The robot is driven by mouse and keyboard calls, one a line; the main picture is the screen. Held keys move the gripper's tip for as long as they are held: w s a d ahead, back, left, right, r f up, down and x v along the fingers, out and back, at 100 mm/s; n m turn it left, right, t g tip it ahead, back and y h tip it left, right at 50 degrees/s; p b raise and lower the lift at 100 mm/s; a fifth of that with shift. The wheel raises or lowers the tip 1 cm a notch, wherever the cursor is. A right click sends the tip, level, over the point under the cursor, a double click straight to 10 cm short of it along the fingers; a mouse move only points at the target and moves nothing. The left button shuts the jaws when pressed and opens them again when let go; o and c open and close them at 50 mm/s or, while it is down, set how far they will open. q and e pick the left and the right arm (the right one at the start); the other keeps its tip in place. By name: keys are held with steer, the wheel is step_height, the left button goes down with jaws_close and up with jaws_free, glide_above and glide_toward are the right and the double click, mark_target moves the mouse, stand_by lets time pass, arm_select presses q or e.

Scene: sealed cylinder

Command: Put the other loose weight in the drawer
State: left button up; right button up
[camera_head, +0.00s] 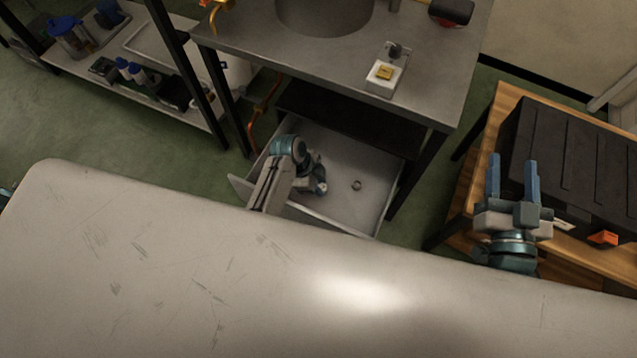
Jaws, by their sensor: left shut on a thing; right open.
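The open drawer (335,208) is a light grey tray pulled out under the metal bench. A small round metal weight (356,185) lies on its floor, right of the middle. My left gripper (320,188) reaches down into the left part of the drawer. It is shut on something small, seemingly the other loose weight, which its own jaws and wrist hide. My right gripper (513,178) is open and empty, its two blue fingers apart, in front of the black case on the wooden table.
The grey metal bench (440,85) stands above the drawer, bearing a white block with a yellow top (384,76). The black case (575,150) fills much of the wooden table (508,98) at right. A shelf (170,105) with bottles stands at left.

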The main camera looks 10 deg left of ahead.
arm_select(q)
steer(key=shift+f, duration=0.1)
steer(key=o, duration=1)
steer(key=shift+c, duration=0.2)
steer(key=shift+r, duration=0.25)
steer(key=p+v, duration=0.2)
steer(key=v, duration=0.3)
steer(key=shift+a+r, duration=0.1)
steer(key=shift+r, duration=0.15)
steer(key=p+v, duration=0.1)
steer(key=v, duration=0.5)
arm_select(e)
steer(key=s+f+g, duration=0.4)
steer(key=f+g, duration=0.1)
steer(key=f, duration=0.2)
steer(key=s+a+f+g, duration=0.1)
steer(key=s+f+g, duration=0.3)
steer(key=f+g, duration=0.1)
steer(key=shift+s+a+f, duration=0.25)
steer(key=shift+s+f, duration=0.15)
steer(key=shift+f, duration=0.5)
arm_select(q)
steer(key=shift+r, duration=0.1)
